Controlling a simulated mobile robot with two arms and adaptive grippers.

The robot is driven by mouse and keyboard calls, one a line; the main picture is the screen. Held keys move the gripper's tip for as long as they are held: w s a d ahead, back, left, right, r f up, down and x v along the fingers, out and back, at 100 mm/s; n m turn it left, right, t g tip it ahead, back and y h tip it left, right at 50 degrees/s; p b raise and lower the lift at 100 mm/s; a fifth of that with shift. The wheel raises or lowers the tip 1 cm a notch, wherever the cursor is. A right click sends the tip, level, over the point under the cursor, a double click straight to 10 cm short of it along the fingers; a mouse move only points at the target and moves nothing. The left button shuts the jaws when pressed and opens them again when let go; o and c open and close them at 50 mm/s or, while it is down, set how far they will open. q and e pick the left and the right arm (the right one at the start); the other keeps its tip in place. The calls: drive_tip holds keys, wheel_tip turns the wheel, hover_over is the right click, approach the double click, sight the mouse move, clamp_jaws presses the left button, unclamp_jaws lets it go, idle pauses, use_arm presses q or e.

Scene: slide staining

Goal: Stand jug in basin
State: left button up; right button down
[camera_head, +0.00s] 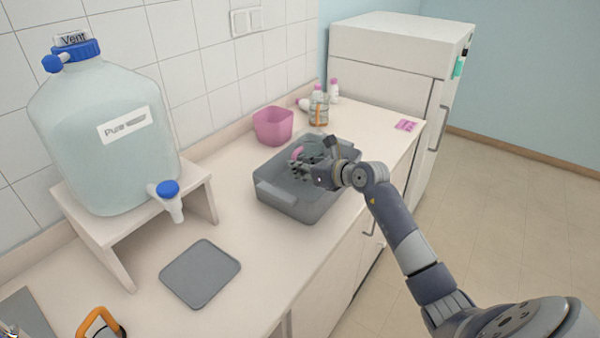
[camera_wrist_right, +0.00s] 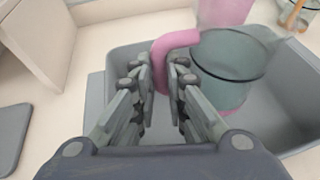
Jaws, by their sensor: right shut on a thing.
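The grey basin (camera_head: 290,207) stands on the counter; its wall also shows in the right wrist view (camera_wrist_right: 285,137). The jug is clear, with a pink handle (camera_wrist_right: 172,50). Its see-through body (camera_wrist_right: 225,85) looks upright and within the basin's outline. My right gripper (camera_head: 299,165) is over the basin, and its fingers in the right wrist view (camera_wrist_right: 160,80) are shut on the jug's handle. In the head view the gripper and wrist hide much of the jug. I cannot tell whether its base touches the basin floor. My left gripper is not in view.
A pink tub (camera_head: 272,127) stands behind the basin, near the wall. A large water carboy (camera_head: 105,140) sits on a white stand at left. A grey mat (camera_head: 200,273) lies on the counter.

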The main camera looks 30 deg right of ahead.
drive_tip(key=shift+f+b, duration=0.35)
drive_tip(key=shift+f, duration=1.35)
drive_tip(key=c, duration=1.6)
unclamp_jaws()
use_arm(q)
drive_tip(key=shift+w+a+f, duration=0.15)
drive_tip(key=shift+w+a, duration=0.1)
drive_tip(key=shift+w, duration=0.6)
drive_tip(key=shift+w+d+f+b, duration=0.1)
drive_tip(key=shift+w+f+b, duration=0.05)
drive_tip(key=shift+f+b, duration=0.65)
use_arm(e)
drive_tip(key=r+v, duration=0.1)
drive_tip(key=v, duration=1.1)
